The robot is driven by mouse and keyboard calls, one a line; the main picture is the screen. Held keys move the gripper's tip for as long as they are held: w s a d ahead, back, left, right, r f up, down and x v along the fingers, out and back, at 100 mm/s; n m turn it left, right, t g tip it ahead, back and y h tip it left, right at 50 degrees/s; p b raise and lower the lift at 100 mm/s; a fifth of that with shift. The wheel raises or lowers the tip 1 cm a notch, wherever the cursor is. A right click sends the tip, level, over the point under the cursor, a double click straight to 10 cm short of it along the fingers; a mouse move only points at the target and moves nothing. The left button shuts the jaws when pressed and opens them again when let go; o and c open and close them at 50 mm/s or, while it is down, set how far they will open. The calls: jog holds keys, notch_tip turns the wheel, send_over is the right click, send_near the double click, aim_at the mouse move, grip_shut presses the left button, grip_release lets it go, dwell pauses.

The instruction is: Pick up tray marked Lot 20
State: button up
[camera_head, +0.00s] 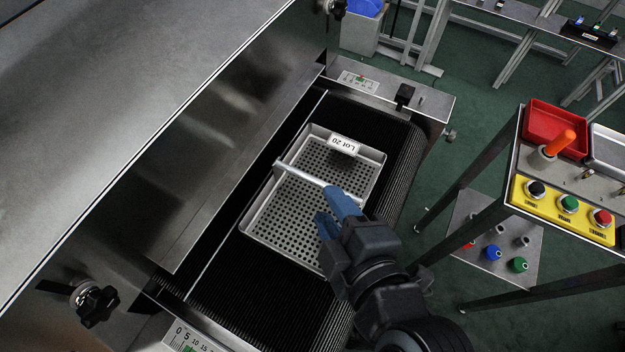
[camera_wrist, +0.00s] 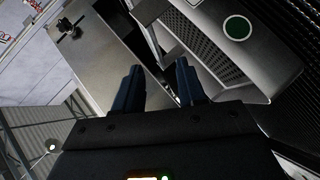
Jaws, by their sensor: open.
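The perforated grey tray (camera_head: 262,225) lies on the black ribbed belt, with a white label reading Lot 20 (camera_head: 344,145) near its far end. A pale bar-shaped handle (camera_head: 300,174) crosses above the tray; its right end meets or passes behind my gripper's upper blue finger. My gripper (camera_head: 335,207) is open over the tray's right side, fingers apart. In the wrist view, my gripper (camera_wrist: 158,70) shows both dark blue fingers with nothing clearly between them. The perforated tray (camera_wrist: 225,70) is beyond them. I cannot tell whether the fingers touch the handle.
The steel dryer housing (camera_head: 130,110) rises along the belt's left side. The black belt (camera_head: 245,290) is bare at the near end. A control stand with a yellow button panel (camera_head: 562,210) and red bin (camera_head: 552,130) stands right.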

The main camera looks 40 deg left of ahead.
aim_at(317, 183)
jog(key=x, duration=0.3)
jog(key=shift+w+a+r+p, duration=0.1)
jog(key=shift+w+a+p, duration=0.05)
jog(key=shift+p, duration=0.2)
jog(key=x, duration=0.4)
jog(key=shift+w+p, duration=0.2)
jog(key=shift+p, duration=0.2)
grip_shut()
dwell(0.7)
